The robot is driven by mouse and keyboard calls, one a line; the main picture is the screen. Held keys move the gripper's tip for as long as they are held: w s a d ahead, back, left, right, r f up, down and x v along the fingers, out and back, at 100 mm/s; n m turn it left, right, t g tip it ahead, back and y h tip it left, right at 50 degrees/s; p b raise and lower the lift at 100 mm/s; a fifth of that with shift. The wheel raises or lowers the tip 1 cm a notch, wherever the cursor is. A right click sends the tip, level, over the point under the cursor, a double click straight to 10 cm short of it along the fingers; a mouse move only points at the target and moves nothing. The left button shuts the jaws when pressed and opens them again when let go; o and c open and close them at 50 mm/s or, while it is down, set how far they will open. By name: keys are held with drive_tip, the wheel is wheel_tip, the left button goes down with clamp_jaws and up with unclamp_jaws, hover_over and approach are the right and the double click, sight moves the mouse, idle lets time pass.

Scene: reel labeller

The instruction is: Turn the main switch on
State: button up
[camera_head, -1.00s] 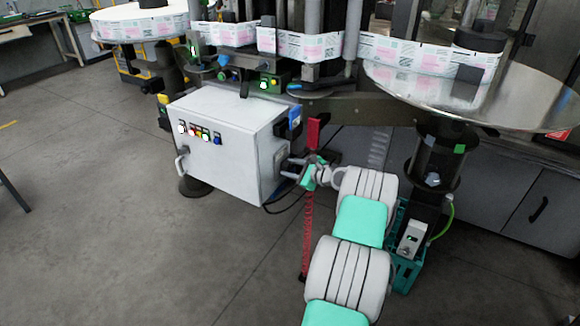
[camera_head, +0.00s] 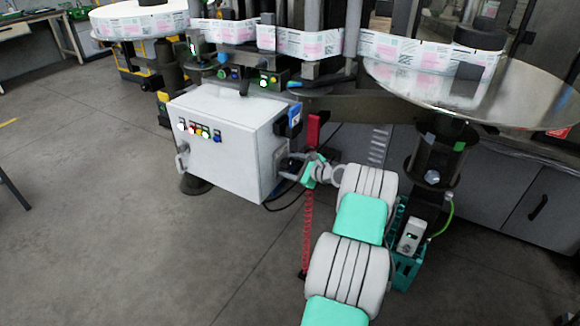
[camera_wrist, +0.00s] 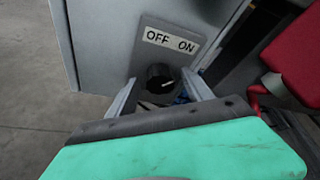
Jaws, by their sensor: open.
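The main switch (camera_wrist: 160,77) is a dark round knob with a small white mark, below an OFF/ON label plate (camera_wrist: 172,40) in the wrist view. It sits on the side of a white control cabinet (camera_head: 225,165). My gripper (camera_wrist: 160,92) is open, with one finger on each side of the knob. I cannot tell whether the fingers touch it. The knob's lower part is hidden by my gripper, and its exact setting is hard to read. In the head view my gripper (camera_head: 290,166) is at the cabinet's right side, where the knob is not discernible.
A red part (camera_head: 313,130) stands close to the right of the cabinet and shows in the wrist view (camera_wrist: 300,60). A large round metal plate (camera_head: 500,95) and a teal crate (camera_head: 405,270) are further right. The floor at the left is clear.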

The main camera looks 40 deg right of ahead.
drive_tip(key=a+v, duration=0.1)
drive_tip(key=v, duration=0.6)
drive_tip(key=shift+s+d, duration=0.45)
drive_tip(key=shift+d, duration=0.1)
drive_tip(key=shift+r, duration=0.1)
drive_tip(key=s+a+r+n+g+p, duration=0.1)
drive_tip(key=a+r+n+g+p, duration=0.25)
drive_tip(key=a+n, duration=0.45)
drive_tip(key=s+a+r+n+g+p, duration=0.1)
drive_tip(key=a+r+n+g+p, duration=0.3)
drive_tip(key=a, duration=0.7)
drive_tip(key=a+r+n+g+p, duration=0.1)
drive_tip(key=a+r+n, duration=0.4)
drive_tip(key=a, duration=0.5)
drive_tip(key=s+a+r+n+g+h+p, duration=0.1)
drive_tip(key=s+a+r+n, duration=0.2)
drive_tip(key=s+a+n, duration=0.2)
drive_tip(key=s+a+r+n+g+p, duration=0.1)
drive_tip(key=s+a+r+n, duration=0.3)
drive_tip(key=s+a, duration=0.4)
drive_tip(key=s+n, duration=0.1)
drive_tip(key=s, duration=0.3)
drive_tip(key=shift+s+a+n+h+p, duration=0.3)
drive_tip(key=shift+a+n+h, duration=0.1)
